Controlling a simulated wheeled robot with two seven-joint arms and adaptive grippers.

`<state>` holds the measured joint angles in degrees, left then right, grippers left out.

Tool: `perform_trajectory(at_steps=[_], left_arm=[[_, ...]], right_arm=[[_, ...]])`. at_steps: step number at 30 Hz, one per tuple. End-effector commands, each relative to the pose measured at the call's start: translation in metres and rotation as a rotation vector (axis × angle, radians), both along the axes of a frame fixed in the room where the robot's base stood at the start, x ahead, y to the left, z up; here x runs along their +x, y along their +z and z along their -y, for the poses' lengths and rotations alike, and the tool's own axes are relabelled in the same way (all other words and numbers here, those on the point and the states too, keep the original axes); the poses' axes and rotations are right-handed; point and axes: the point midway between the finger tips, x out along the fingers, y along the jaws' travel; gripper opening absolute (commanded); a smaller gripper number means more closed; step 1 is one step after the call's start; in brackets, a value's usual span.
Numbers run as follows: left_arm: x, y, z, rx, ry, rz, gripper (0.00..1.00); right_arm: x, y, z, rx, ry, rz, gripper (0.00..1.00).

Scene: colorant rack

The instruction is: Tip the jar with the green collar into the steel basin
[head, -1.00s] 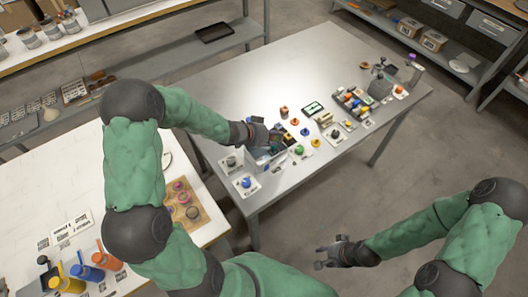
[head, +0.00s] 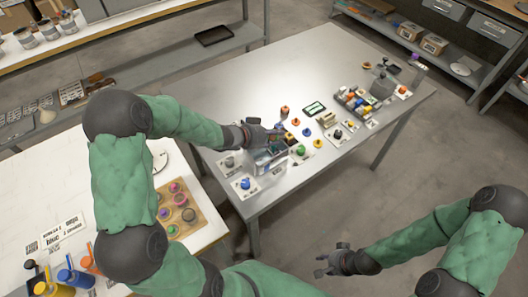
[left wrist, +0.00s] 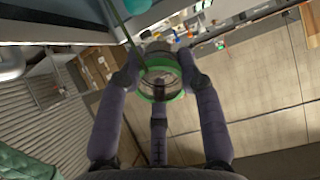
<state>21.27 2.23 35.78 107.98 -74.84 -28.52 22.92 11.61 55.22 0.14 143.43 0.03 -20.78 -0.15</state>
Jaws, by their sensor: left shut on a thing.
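The jar with the green collar (left wrist: 161,94) is clear-walled and sits between my left gripper's fingers in the left wrist view, which are closed around it. In the head view my left gripper (head: 268,133) is above the near-left part of the grey table; the jar is too small to make out there. A grey open-topped box (head: 268,162), possibly the steel basin, stands just below the gripper; its inside is partly hidden. My right gripper (head: 324,264) is empty with its fingers apart, over the floor.
The grey table (head: 290,75) has a wide clear area at its back. Several coloured knobs and small cards lie along its front, with a rack of coloured blocks (head: 357,102) at right. A white table (head: 105,170) with a wooden tray (head: 190,226) stands at left.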

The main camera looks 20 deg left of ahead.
Motion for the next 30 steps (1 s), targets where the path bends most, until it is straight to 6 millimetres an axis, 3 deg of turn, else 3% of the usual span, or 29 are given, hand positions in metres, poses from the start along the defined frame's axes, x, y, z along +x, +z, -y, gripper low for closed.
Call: perform_trajectory(at_steps=[30], left_arm=[[-0.002,-0.011,-0.001,-0.052,0.000,0.088,0.04]], right_arm=[[0.000,-0.048,0.000,0.000,0.000,0.000,0.40]])
